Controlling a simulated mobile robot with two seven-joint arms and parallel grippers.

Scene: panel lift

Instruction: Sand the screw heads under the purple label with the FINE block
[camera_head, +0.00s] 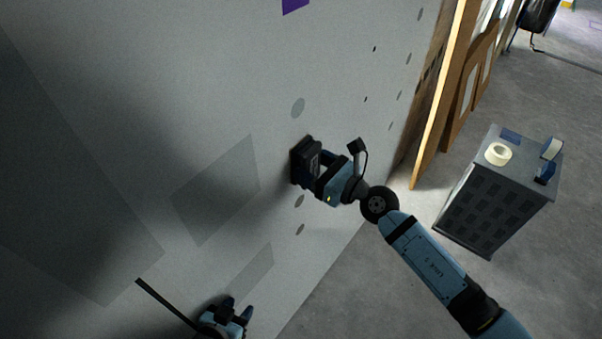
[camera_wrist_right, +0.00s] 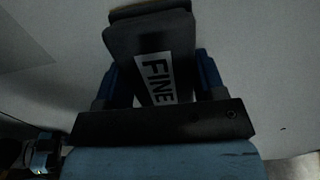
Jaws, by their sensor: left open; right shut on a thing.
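My right gripper (camera_head: 324,172) is shut on a dark block, the FINE block (camera_head: 303,160), and holds it at the grey wall panel (camera_head: 215,85). In the right wrist view the block (camera_wrist_right: 150,38) carries a white label reading FINE, between the blue fingers of the gripper (camera_wrist_right: 155,85). I cannot tell whether its face touches the panel. The purple label (camera_head: 294,5) is at the top edge of the head view, above the block. Several grey round spots (camera_head: 298,107) show on the panel near the block. My left gripper (camera_head: 236,312) is open and empty at the bottom, near the panel.
Wooden boards (camera_head: 447,95) lean beyond the panel's right edge. Concrete floor (camera_head: 385,265) is clear between panel and cabinet.

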